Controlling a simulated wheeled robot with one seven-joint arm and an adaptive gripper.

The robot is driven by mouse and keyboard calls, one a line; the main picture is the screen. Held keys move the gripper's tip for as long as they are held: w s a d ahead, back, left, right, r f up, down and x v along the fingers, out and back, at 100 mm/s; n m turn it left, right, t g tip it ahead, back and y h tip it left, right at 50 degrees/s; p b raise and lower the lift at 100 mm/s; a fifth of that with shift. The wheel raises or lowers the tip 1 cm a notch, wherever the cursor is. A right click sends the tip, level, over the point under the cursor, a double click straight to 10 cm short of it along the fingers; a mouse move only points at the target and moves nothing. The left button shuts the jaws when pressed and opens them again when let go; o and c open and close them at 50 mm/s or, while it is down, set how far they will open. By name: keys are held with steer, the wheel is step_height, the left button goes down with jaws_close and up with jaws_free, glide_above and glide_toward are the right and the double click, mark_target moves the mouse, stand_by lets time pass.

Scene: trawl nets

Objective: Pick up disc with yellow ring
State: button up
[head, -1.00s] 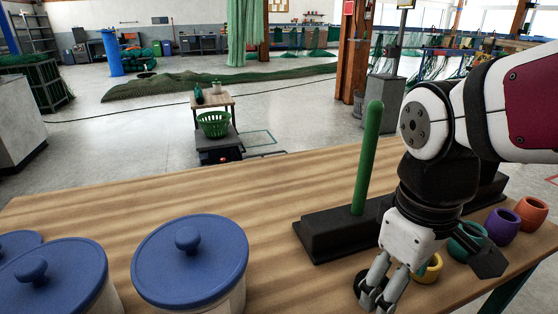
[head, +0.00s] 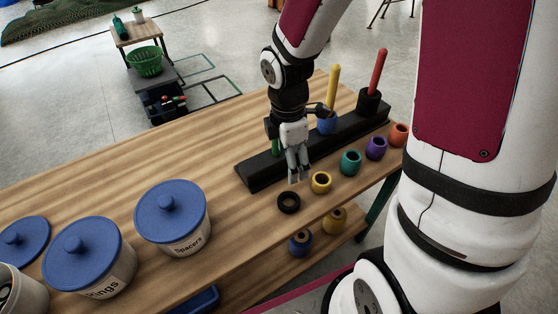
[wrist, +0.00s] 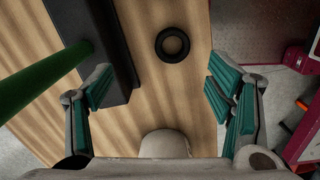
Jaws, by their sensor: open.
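I see no flat disc that I can clearly tell has a yellow ring. A yellow ring-shaped piece (head: 321,183) with a dark hole lies on the table, right of a black ring (head: 289,203). The black ring also shows in the wrist view (wrist: 160,45), lying flat on the wood ahead of the fingers. A yellow piece (head: 334,221) and a blue piece with some yellow (head: 300,243) sit lower, past the table's front edge. My gripper (head: 298,179) is open and empty above the table, behind the black ring. Its spread fingers (wrist: 160,88) show in the wrist view.
A black peg base (head: 250,178) carries green, yellow (head: 333,85) and red (head: 377,70) pegs; the green peg (wrist: 45,72) stands close to my left finger. Teal (head: 350,163), purple and orange pieces line the right. Blue-lidded tubs (head: 173,215) stand left.

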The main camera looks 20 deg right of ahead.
steer(key=s+n+p, duration=0.2)
steer(key=p, duration=0.1)
steer(key=n+p, duration=0.1)
glide_above(289, 204)
steer(key=shift+y, duration=0.3)
steer(key=f, duration=0.7)
steer(key=shift+s+a+f, duration=0.1)
steer(key=shift+a+f, duration=0.05)
steer(key=shift+a, duration=0.15)
steer(key=shift+d+f+p, duration=0.15)
steer(key=shift+f+p, duration=0.1)
steer(key=shift+f, duration=1.3)
steer(key=shift+d+f+p, duration=0.15)
steer(key=shift+f+p, duration=0.05)
steer(key=shift+f, duration=1.35)
steer(key=shift+c, duration=0.5)
steer(key=c, duration=1.1)
